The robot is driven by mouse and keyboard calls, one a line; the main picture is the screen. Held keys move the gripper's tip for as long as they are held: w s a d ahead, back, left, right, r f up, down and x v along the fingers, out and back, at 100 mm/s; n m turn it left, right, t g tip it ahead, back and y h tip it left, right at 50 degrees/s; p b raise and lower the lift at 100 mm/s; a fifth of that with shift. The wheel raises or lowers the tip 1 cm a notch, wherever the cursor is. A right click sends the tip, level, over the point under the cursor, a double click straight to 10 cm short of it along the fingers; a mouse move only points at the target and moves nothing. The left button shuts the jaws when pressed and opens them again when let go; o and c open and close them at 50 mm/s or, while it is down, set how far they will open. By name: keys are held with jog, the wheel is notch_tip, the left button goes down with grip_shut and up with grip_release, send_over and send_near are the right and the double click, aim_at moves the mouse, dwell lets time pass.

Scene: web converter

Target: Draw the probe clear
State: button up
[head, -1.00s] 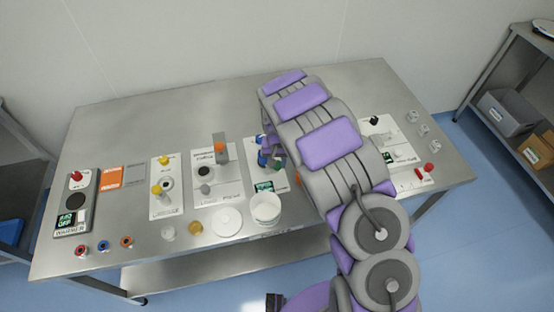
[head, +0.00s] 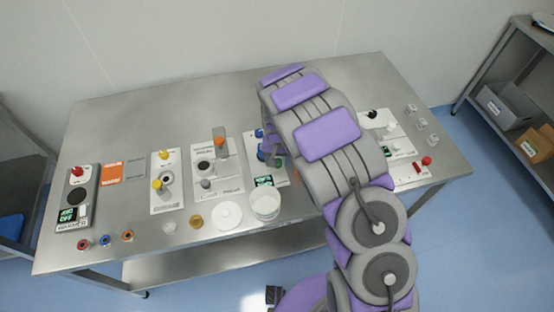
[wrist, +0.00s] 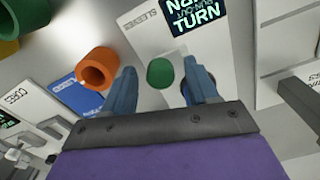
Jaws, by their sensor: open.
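A green round-ended peg (wrist: 160,73), perhaps the probe, shows in the wrist view. It stands at a white panel (wrist: 150,40). My gripper (wrist: 161,76) is open, with one blue-grey finger on each side of the green peg and a gap on both sides. A dark round opening is partly hidden behind the right finger. In the head view a small green part (head: 277,162) shows beside the panel's lit display (head: 264,181); my arm covers much of this panel and hides the fingertips.
An orange hollow cylinder (wrist: 98,68) stands close to the left finger. In the head view, a white tub (head: 265,204) and a round white lid (head: 228,215) lie near the table's front edge. The back of the steel table (head: 170,115) is clear.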

aim_at(278, 162)
notch_tip(278, 162, up, 17)
jog(key=p, duration=0.2)
jog(key=shift+p, duration=0.4)
jog(key=shift+w+r, duration=0.1)
jog(key=s+d+r+m, duration=0.1)
jog(key=s+d+r, duration=1.05)
jog(key=s, duration=0.25)
jog(key=s+d+g, duration=0.1)
jog(key=s+d, duration=0.1)
jog(key=s, duration=1)
jog(key=s+d+r, duration=0.1)
jog(key=s+d, duration=0.1)
jog(key=s, duration=0.9)
jog(key=shift+s+d+r+n+g, duration=0.15)
jog(key=shift+s+n+g, duration=0.25)
